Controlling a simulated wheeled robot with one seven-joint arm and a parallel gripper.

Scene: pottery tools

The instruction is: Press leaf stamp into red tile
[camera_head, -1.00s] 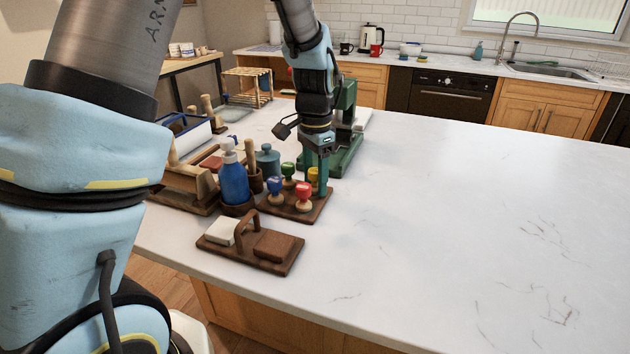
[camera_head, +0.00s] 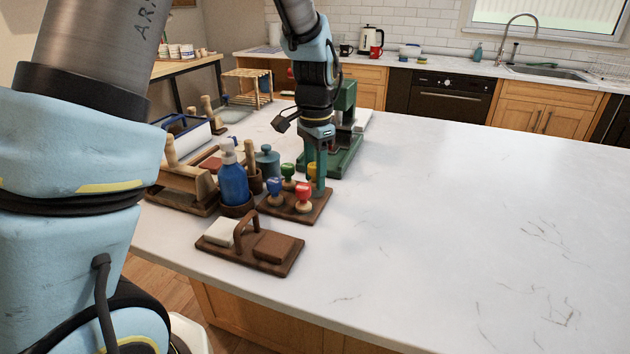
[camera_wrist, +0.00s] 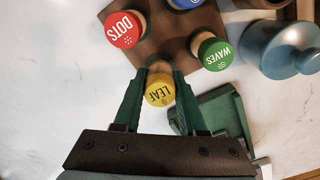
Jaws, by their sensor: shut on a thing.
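The yellow leaf stamp (camera_wrist: 160,92) is upright in its wooden rack (camera_wrist: 151,55), with "LEAF" readable on its top in the wrist view. My gripper (camera_wrist: 158,80) is shut on the leaf stamp, a green finger on each side; it also shows in the head view (camera_head: 316,186) over the rack's far right corner. The red tile (camera_head: 274,246) sits on the right of a dark wooden carrier (camera_head: 241,262) with an arched handle. A white tile (camera_head: 221,232) lies on its left.
The red dots stamp (camera_head: 303,195), green waves stamp (camera_wrist: 215,53) and blue stamp (camera_head: 275,186) stand in the same rack. A blue pump bottle (camera_head: 234,180) is left of it, a green press (camera_head: 345,150) behind. The counter's right side is clear.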

